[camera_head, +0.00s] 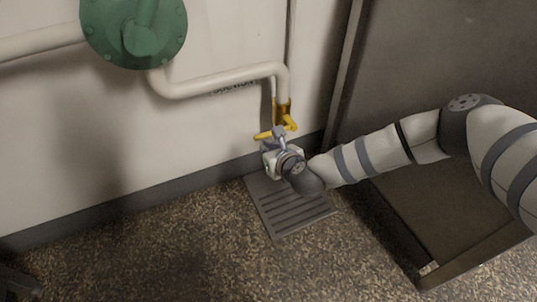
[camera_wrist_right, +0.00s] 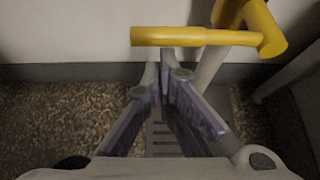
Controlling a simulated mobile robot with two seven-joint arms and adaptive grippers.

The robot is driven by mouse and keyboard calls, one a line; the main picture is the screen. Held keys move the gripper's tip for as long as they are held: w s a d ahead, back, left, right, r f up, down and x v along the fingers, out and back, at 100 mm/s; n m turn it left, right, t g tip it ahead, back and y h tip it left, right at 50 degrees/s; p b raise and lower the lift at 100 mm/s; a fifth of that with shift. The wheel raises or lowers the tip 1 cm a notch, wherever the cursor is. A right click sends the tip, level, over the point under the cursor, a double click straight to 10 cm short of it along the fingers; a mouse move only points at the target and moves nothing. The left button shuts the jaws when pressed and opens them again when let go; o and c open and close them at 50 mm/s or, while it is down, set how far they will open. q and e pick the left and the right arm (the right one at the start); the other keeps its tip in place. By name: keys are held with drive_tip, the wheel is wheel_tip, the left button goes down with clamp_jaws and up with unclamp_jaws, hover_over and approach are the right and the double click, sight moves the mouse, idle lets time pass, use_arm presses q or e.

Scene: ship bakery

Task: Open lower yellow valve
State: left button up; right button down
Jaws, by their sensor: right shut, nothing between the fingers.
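The lower yellow valve (camera_head: 282,109) sits on the down-turned end of a pale pipe, low by the wall. Its yellow lever handle (camera_head: 264,135) sticks out sideways to the left, across the line of the pipe. In the right wrist view the lever (camera_wrist_right: 185,36) lies almost level across the top. My right gripper (camera_head: 279,132) is at the lever in the head view, partly covering the valve's lower part. In the right wrist view its fingertips (camera_wrist_right: 165,72) are together, just below the lever, with nothing between them. I cannot tell whether they touch it. My left gripper is out of view.
A slotted floor drain (camera_head: 290,208) lies below the valve. The pale pipe (camera_head: 220,80) runs along the wall from a green flanged fitting (camera_head: 105,35). A dark brown panel and low tray-like base (camera_head: 455,215) stand at right.

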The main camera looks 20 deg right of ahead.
idle(0.4)
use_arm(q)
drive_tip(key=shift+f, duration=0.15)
use_arm(e)
drive_tip(key=shift+r, duration=0.25)
